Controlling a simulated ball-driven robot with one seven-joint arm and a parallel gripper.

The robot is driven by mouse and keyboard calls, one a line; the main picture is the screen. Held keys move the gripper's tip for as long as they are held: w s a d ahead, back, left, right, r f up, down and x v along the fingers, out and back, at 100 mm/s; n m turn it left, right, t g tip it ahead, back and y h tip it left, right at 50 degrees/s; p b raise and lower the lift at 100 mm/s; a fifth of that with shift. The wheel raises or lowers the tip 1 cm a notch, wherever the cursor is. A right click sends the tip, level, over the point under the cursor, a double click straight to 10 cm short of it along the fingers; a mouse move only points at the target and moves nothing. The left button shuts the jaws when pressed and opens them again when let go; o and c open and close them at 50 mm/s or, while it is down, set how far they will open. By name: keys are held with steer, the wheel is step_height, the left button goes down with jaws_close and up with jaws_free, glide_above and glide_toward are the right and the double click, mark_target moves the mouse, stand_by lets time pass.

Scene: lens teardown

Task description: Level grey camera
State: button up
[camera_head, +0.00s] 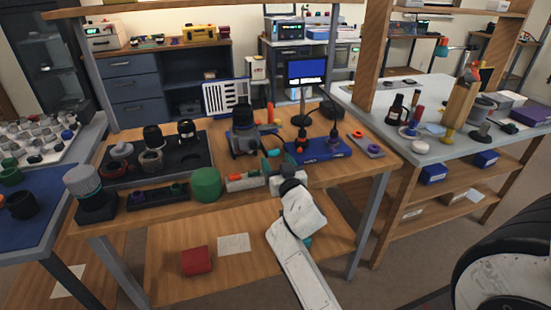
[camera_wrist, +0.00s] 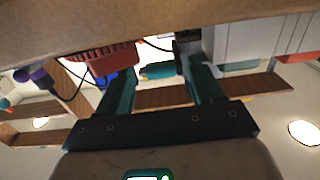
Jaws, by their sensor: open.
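A dark, upright lens-like body (camera_head: 244,117) sits in a grey fixture (camera_head: 246,143) at the middle of the wooden bench in the head view. It looks like the grey camera, but I cannot tell for sure, nor whether it is tilted. My gripper (camera_head: 279,162) is at the bench's front edge, to the right of and nearer than this fixture. In the wrist view my gripper (camera_wrist: 158,76) has two teal fingers spread apart with nothing clearly held between them. A pale grey block (camera_wrist: 250,40) is beyond the right finger, with a dark part (camera_wrist: 187,47) beside it.
A green cylinder (camera_head: 206,184) and a pale box (camera_head: 244,182) stand left of my gripper. A dark tray (camera_head: 190,172) with lens parts lies at left. A blue mat (camera_head: 325,152) with dark tools lies at right. A ribbed red block (camera_wrist: 105,60) shows in the wrist view.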

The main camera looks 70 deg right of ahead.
steer(key=shift+x, duration=1)
steer(key=shift+s+d, duration=0.1)
steer(key=shift+s, duration=0.05)
jaws_close()
